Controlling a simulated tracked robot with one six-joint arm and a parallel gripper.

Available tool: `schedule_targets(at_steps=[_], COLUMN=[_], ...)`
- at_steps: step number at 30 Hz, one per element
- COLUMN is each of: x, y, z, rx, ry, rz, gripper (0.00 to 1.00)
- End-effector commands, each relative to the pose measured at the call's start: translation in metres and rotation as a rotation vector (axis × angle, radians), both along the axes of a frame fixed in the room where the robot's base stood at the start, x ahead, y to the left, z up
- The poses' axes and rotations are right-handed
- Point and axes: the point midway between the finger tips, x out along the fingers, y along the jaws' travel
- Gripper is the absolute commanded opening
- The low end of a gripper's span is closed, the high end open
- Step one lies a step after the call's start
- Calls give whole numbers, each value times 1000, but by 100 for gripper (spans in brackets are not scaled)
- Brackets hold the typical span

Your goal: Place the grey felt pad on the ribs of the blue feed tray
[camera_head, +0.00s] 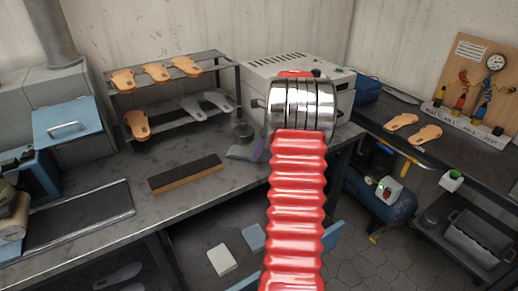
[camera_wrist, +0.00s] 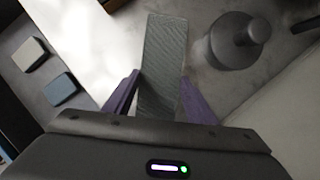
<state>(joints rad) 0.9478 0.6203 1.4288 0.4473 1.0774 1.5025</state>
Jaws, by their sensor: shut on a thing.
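My gripper (camera_wrist: 160,78) is shut on a long grey textured strip, which I take for the grey felt pad (camera_wrist: 164,45). Its purple fingers sit on either side of the pad, which sticks out beyond them. In the head view my arm hides most of the gripper; one purple finger (camera_head: 258,150) and part of the grey pad (camera_head: 239,153) show over the bench. I cannot tell whether the pad touches the bench. A blue edge (camera_head: 331,237) low behind my arm may be the blue feed tray; no ribs show there.
A dark round-based post (camera_head: 243,131) stands close to the pad, also in the wrist view (camera_wrist: 235,42). A dark brush-like block (camera_head: 186,174) lies on the bench (camera_head: 120,163). A rack (camera_head: 175,85) holds sandal soles. White (camera_head: 221,260) and blue (camera_head: 253,237) blocks lie below.

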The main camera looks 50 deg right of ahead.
Motion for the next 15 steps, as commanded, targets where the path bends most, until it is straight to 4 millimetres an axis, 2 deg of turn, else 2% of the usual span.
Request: schedule_targets(at_steps=[1, 2, 3, 9, 15], x=[0, 0, 0, 0, 0], y=[0, 0, 0, 0, 0], z=[-1, -1, -1, -1, -1], rx=[1, 0, 1, 1, 0], ry=[0, 0, 0, 0, 0], rz=[0, 0, 0, 0, 0], gripper=[33, 53, 56, 70, 70])
